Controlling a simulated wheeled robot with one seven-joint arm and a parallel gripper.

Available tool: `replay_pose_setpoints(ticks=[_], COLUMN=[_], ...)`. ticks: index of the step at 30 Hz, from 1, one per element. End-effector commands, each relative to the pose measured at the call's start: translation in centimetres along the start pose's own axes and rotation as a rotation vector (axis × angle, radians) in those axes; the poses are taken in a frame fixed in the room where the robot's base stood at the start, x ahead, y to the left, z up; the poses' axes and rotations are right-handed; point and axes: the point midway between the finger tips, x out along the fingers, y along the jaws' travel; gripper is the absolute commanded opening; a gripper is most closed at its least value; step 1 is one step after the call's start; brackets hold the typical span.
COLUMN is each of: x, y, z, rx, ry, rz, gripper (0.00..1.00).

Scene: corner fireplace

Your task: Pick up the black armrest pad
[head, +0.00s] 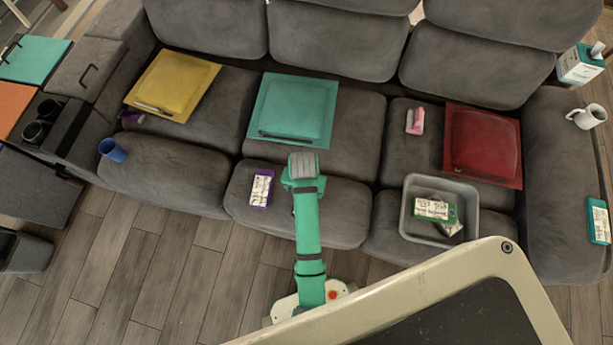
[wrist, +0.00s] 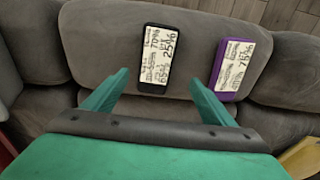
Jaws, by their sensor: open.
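A flat black pad (wrist: 155,60) with a white printed label lies on a grey sofa seat in the wrist view. It appears beyond my gripper's (wrist: 158,80) fingers, between their lines. The fingers are teal, apart and empty, with no visible contact with the pad. In the head view my gripper (head: 302,165) is over the front of the middle seat, and the black pad is hidden behind my arm. A similar purple pad (wrist: 231,68) lies to its right in the wrist view; the purple pad (head: 261,188) is left of my arm in the head view.
A grey tray (head: 408,230) with labelled pads stands on the right seat. A teal cushion (head: 292,106) lies behind my gripper. Yellow (head: 172,86) and red (head: 482,147) cushions lie either side. A dark strip (head: 68,128) lies beside the left cup holders. A teal pad (head: 598,220) lies far right.

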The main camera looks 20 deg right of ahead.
Motion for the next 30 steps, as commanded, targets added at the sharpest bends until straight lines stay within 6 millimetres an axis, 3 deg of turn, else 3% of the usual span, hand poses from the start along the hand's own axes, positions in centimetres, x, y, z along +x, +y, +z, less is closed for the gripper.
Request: replay_pose_setpoints(ticks=[4, 7, 15, 23, 30], x=[-1.1, -0.8, 3.0, 4.8, 8.0], y=[0.2, 0.3, 0.3, 0.5, 0.8], z=[-1.1, -1.1, -0.8, -0.6, -0.2], rx=[0.028, 0.035, 0.034, 0.034, 0.035], ry=[-0.055, -0.072, -0.074, -0.074, -0.074], rz=[0.017, 0.023, 0.024, 0.024, 0.024], gripper=[0.78, 0.78, 0.78, 0.78, 0.78])
